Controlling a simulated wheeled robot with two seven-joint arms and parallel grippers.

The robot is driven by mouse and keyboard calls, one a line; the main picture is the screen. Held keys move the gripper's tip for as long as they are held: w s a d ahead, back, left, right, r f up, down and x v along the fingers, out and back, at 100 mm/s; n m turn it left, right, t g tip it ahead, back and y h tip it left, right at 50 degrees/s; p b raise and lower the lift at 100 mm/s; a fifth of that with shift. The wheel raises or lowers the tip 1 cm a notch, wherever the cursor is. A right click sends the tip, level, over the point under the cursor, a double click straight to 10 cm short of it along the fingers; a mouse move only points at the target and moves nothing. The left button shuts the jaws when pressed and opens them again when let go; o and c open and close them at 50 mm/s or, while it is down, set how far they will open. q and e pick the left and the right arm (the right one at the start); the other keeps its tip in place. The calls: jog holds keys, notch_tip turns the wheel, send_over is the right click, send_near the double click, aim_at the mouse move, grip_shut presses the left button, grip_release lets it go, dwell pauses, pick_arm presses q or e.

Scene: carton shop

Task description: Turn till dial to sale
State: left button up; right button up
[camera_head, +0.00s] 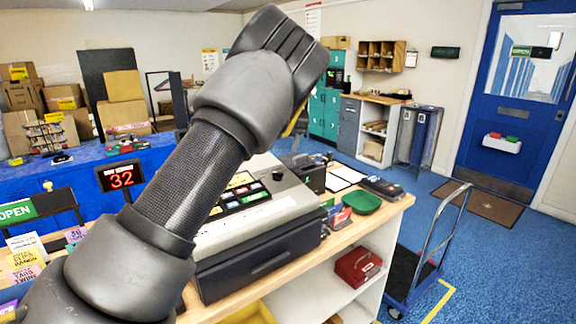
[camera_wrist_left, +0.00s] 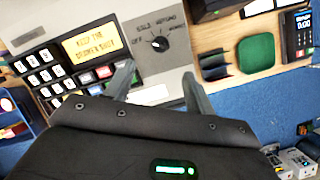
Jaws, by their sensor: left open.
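The grey till (camera_head: 262,208) stands on the wooden counter, partly hidden behind my left arm. Its black dial (camera_head: 277,176) sits on the top panel. In the left wrist view the round dial (camera_wrist_left: 158,43) has labels around it, with OFF, SALE and REFUND legible. I cannot tell for sure which label its pointer faces. My left gripper (camera_wrist_left: 157,73) is open and empty; its two grey fingers point toward the dial panel, with the dial beyond and between their tips. It appears apart from the dial. The fingers are hidden in the head view. My right gripper is not in view.
A green tray (camera_head: 361,203) and a card terminal (camera_head: 381,187) lie to the right on the counter. A hand truck (camera_head: 428,255) stands on the blue floor.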

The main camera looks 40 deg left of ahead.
aim_at(278, 173)
pick_arm(q)
jog(key=p+x, duration=0.2)
jog(key=x, duration=0.8)
jog(key=shift+w+f, duration=0.15)
jog(key=shift+f, duration=0.3)
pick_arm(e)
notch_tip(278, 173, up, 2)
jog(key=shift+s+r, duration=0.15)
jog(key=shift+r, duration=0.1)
pick_arm(q)
jog(key=c, duration=1)
